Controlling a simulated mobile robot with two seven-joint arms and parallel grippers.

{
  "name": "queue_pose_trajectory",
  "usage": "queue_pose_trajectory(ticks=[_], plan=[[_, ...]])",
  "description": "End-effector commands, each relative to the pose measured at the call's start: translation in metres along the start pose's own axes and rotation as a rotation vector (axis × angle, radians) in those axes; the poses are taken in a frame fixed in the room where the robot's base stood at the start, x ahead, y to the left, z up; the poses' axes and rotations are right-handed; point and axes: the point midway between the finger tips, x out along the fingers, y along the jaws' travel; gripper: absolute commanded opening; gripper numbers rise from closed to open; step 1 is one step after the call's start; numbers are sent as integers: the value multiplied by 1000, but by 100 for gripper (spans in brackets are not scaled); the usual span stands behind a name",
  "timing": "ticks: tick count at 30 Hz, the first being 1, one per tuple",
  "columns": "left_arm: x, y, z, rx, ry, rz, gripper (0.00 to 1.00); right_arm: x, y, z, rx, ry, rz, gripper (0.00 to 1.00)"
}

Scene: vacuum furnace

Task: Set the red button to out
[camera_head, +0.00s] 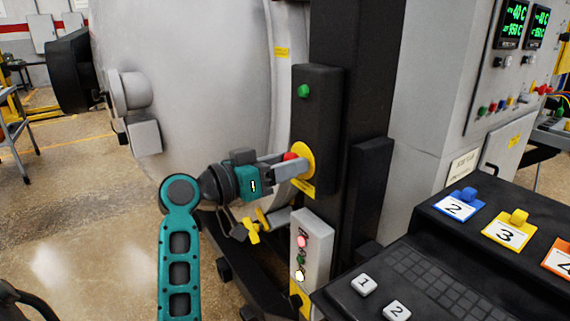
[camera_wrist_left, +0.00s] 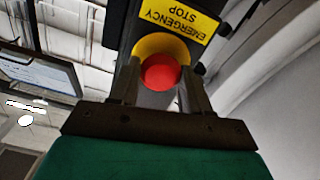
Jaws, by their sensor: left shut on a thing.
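The red button (camera_head: 291,157) is an emergency stop on a yellow round plate (camera_head: 307,160), on a black box (camera_head: 319,110) fixed to the dark column. My left gripper (camera_head: 287,167) reaches it from the left and is shut on the button. In the left wrist view the red button (camera_wrist_left: 160,71) sits between the two fingers (camera_wrist_left: 160,85), with the yellow ring and an "EMERGENCY STOP" label (camera_wrist_left: 176,19) behind it. The fingers hide part of the button in the head view. I cannot tell how far out it stands. My right gripper is not in view.
A green button (camera_head: 304,91) is above on the same box. A light grey box (camera_head: 311,248) with several lamps or buttons hangs below. The large grey furnace vessel (camera_head: 200,80) is behind my arm. A black console (camera_head: 450,265) with numbered labels stands at right.

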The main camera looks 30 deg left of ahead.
Motion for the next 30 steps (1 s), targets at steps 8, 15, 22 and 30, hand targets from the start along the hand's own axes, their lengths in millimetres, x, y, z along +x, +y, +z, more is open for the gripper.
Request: queue_pose_trajectory(ticks=[8, 15, 22, 30], plan=[[-4, -1, 1, 3, -2, -1, 0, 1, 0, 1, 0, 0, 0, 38], [-16, 0, 1, 3, -2, 0, 0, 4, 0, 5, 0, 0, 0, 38], [-16, 0, 1, 1, -3, 0, 48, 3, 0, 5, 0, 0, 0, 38], [-16, 0, 0, 1, -1, 0, 74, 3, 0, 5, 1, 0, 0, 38]])
